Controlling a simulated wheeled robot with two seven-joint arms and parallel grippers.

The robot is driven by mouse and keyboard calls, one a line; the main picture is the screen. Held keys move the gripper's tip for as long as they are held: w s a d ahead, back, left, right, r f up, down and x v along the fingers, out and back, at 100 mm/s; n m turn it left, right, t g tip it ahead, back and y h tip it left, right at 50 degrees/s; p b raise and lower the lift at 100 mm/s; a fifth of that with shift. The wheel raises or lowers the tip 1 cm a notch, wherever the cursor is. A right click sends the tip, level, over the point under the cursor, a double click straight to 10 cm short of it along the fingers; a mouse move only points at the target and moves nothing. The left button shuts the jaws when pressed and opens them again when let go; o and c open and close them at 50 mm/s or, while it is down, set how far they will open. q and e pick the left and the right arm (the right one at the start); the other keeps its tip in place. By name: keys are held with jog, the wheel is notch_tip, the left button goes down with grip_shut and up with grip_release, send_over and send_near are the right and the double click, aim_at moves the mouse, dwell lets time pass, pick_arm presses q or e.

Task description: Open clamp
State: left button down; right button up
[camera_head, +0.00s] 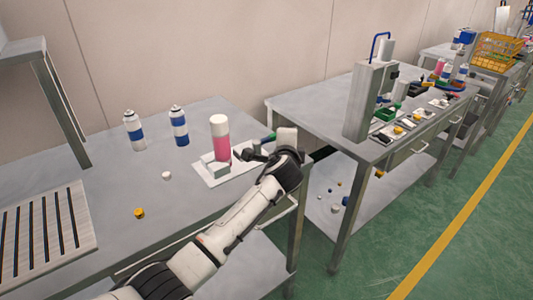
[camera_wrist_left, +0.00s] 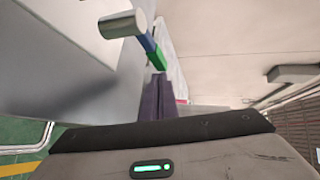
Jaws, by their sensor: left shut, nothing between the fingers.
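A pink can with a white top (camera_head: 220,138) stands upright in a small white holder on a pale plate (camera_head: 208,180) on the near table. A green bar (camera_head: 268,137), which looks like the clamp handle, shows just right of the can. My left gripper (camera_head: 242,155) is beside the can, right of it, with shut, empty fingers. In the left wrist view the dark fingers (camera_wrist_left: 159,97) point at the green and blue bar (camera_wrist_left: 152,52), and a grey metal cylinder (camera_wrist_left: 122,25) lies beyond it. I cannot tell whether the fingers touch the bar. My right gripper is out of view.
Two blue-and-white cans (camera_head: 134,131) (camera_head: 179,126) stand behind. A white cap (camera_head: 166,175) and a yellow cap (camera_head: 139,213) lie on the near table. A slatted rack (camera_head: 45,232) is at left. A second table (camera_head: 310,112) with a grey press (camera_head: 365,100) stands at right.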

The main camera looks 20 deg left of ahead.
pick_arm(q)
jog(key=s+d+r, duration=0.3)
jog(key=s+d, duration=0.5)
jog(key=d, duration=0.2)
jog(key=shift+d, duration=0.2)
